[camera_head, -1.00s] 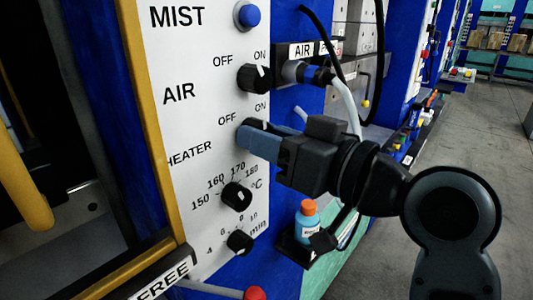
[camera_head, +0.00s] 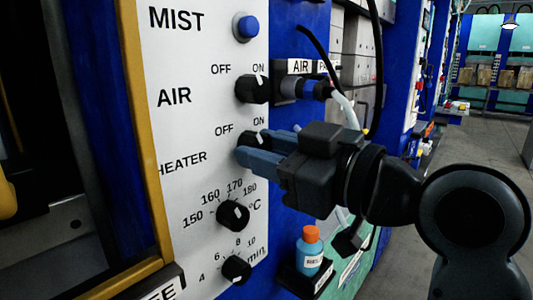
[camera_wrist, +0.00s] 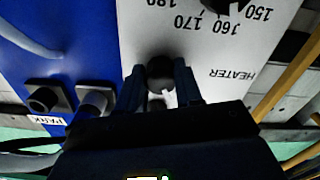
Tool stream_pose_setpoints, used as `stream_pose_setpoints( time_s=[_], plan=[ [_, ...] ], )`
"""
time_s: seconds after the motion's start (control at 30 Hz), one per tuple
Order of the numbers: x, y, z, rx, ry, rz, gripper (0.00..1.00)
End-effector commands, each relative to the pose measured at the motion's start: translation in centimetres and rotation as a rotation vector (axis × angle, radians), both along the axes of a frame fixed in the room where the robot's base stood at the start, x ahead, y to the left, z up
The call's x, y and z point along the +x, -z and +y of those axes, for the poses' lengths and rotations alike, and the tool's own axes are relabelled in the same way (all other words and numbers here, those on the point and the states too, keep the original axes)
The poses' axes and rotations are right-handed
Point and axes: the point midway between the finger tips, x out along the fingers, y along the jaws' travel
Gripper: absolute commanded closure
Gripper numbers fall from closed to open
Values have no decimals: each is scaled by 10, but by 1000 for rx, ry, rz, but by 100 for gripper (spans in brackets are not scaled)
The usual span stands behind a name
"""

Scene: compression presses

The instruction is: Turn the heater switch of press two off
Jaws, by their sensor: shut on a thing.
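The heater switch (camera_head: 254,137) is a black round knob on the white panel, beside the HEATER label and under the OFF and ON marks. My gripper (camera_head: 252,150) is at the knob, its blue fingers reaching in from the right and partly covering it. In the wrist view the knob (camera_wrist: 160,72) sits between the two fingers, and my gripper (camera_wrist: 160,85) is shut on it. The white pointer mark shows partly near the knob's top in the head view. Its exact setting is hard to read behind the fingers.
The air switch (camera_head: 252,89) is just above, with a blue mist button (camera_head: 247,27) higher up. The temperature knob (camera_head: 233,215) and timer knob (camera_head: 236,269) are below. A blue bottle with an orange cap (camera_head: 310,250) stands on a small shelf beneath my arm.

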Motion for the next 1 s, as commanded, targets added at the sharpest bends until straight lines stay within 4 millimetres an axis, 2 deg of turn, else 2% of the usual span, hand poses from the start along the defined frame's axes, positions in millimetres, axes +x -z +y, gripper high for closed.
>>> stream_pose_setpoints(
  time_s=[0.27, 0.3, 0.53, 0.83, 1.0],
  plan=[
    [0, 0, 0, -2, 0, -1, 95],
    [0, 0, 0, -2, 0, -1, 63],
    [0, 0, 0, -1, 0, 0, 41],
    [-1, 0, -2, -1, 1, 0, 40],
    [-13, 1, -18, 0, 3, -1, 40]
  ],
)
